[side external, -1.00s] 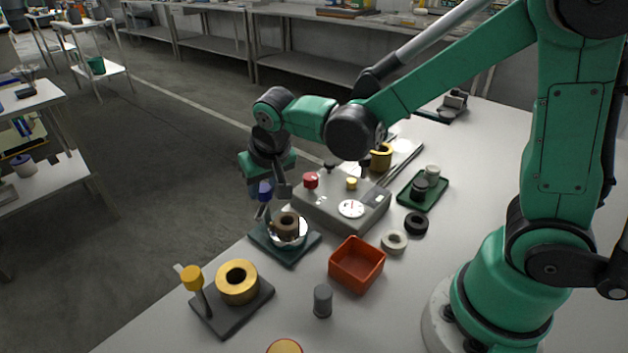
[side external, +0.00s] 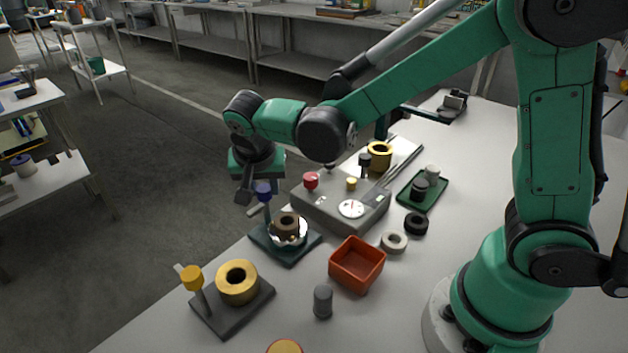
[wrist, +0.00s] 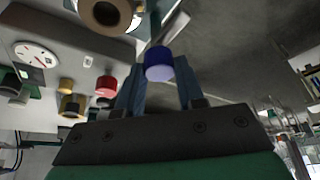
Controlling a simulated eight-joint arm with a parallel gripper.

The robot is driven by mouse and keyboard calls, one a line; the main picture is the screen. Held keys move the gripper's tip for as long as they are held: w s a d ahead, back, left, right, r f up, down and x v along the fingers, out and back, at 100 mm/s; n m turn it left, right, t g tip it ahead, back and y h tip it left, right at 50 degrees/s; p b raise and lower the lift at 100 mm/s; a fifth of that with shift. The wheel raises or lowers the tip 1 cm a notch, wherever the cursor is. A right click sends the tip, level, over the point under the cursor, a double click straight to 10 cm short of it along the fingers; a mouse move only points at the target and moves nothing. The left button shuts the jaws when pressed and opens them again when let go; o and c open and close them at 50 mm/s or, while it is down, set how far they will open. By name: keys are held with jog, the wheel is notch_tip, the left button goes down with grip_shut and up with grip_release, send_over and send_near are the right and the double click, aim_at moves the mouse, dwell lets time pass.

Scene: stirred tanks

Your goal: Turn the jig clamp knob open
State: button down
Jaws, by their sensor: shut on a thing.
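A blue knob (side external: 263,190) stands on a post at the back left of a dark teal plate (side external: 275,250). A brown ring (side external: 286,223) sits in a shiny round seat on this plate. My gripper (side external: 254,190) hangs over the post from above, its jaws at the blue knob. In the wrist view the blue knob (wrist: 159,64) shows between my two fingers (wrist: 159,88), shut on it. A pale bar (side external: 258,210) sits under the knob and points away from the ring, to the left. The exact finger contact is partly hidden.
A second jig (side external: 232,310) with a gold ring and yellow knob stands at front left. A grey box with a dial (side external: 330,207) and red knob (side external: 311,181) stands right of the post. An orange bin (side external: 357,265) and a grey cylinder (side external: 323,301) are nearer.

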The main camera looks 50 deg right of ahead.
jog(key=c, duration=0.5)
grip_release()
jog(key=shift+c, duration=0.2)
jog(key=v, duration=0.5)
jog(key=shift+a+r, duration=0.1)
jog(key=shift+r, duration=0.2)
jog(key=shift+s, duration=0.1)
jog(key=s+d+n+t+y, duration=0.3)
jog(key=s+d+n+t, duration=0.1)
jog(key=s+n, duration=0.4)
jog(key=shift+s+d+r+n, duration=0.2)
jog(key=shift+d+r+n, duration=0.2)
jog(key=shift+d+n, duration=0.25)
